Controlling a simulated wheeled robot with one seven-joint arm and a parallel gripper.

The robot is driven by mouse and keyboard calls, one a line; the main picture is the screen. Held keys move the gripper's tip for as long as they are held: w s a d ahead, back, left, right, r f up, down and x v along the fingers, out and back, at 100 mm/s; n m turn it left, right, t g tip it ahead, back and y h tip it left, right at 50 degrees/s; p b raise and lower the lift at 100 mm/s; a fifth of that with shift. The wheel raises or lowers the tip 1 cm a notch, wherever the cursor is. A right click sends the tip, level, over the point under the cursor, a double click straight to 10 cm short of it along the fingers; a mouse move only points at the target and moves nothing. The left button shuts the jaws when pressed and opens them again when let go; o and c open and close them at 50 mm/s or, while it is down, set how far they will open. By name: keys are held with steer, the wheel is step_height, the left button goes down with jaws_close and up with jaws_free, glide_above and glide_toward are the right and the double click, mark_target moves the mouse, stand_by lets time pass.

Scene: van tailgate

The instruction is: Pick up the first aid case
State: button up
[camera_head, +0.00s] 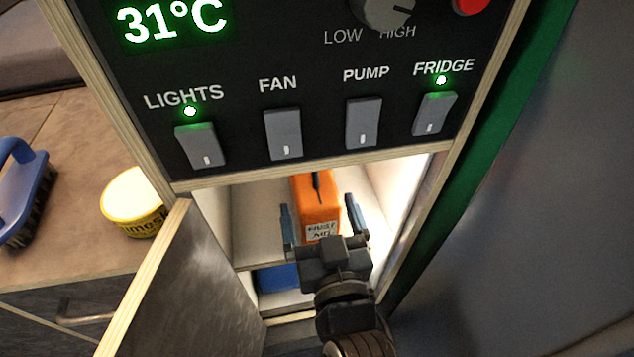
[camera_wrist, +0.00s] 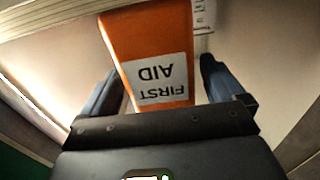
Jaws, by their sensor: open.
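The first aid case (camera_head: 317,197) is an orange box with a white label, standing on the shelf inside the open cupboard below the switch panel. In the wrist view the case (camera_wrist: 140,40) fills the middle, and its label reads FIRST AID upside down. My gripper (camera_head: 320,215) reaches into the cupboard from the front. Its two blue fingers are open, one on each side of the case, with a gap visible beside the right finger in the wrist view (camera_wrist: 165,85). The far end of the case is out of sight.
The open cupboard door (camera_head: 160,285) stands to the left of my arm. The switch panel (camera_head: 320,120) overhangs the opening. A blue object (camera_head: 278,278) lies on the lower shelf. A yellow tub (camera_head: 136,205) and a blue brush (camera_head: 25,190) are on the worktop at left.

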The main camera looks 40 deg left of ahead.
steer(key=shift+p+x, duration=0.3)
steer(key=shift+x, duration=1.5)
steer(key=shift+w+d+f, duration=0.1)
steer(key=c, duration=1.3)
steer(key=shift+c, duration=0.6)
